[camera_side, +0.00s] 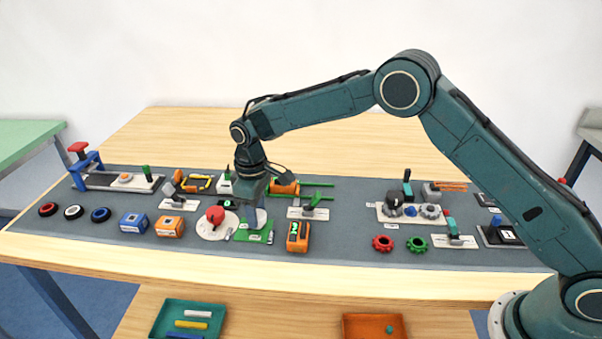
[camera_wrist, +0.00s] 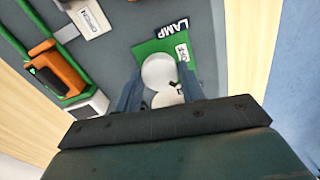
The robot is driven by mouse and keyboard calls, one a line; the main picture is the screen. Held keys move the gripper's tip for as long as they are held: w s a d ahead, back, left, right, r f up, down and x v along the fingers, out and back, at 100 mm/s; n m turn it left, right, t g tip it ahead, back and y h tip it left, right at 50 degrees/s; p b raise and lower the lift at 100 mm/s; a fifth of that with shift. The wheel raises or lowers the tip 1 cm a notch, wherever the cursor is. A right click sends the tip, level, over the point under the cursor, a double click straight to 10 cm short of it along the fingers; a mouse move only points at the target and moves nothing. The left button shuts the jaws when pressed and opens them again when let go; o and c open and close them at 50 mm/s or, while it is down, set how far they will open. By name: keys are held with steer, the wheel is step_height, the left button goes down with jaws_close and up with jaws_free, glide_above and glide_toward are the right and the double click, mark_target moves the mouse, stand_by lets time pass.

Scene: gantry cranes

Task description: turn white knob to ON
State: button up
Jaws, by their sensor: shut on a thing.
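The white knob (camera_wrist: 158,70) sits on a green plate (camera_wrist: 150,47) with a black LAMP label (camera_wrist: 171,28) and a small white label (camera_wrist: 182,51) beside it. The small label's text is hard to read. In the wrist view my gripper (camera_wrist: 159,76) has one blue-grey finger on each side of the knob and is shut on it. A small black mark shows at the knob's edge, between two white round parts. In the side view my gripper (camera_side: 257,212) points down over the green plate (camera_side: 255,237), and the knob is mostly hidden.
A red knob on a white round base (camera_side: 215,220) stands just left of the plate, and an orange box (camera_side: 298,236) stands just right. Orange and green parts (camera_side: 287,187) lie behind. Several other devices cover the grey mat. The table in front of the mat is bare.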

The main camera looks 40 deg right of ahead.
steer(key=m, duration=0.3)
steer(key=shift+m, duration=2.2)
steer(key=shift+r, duration=0.1)
steer(key=o, duration=1)
steer(key=shift+c, duration=0.2)
steer(key=shift+r, duration=0.1)
step_height(320, 180, up, 14)
steer(key=shift+f, duration=0.2)
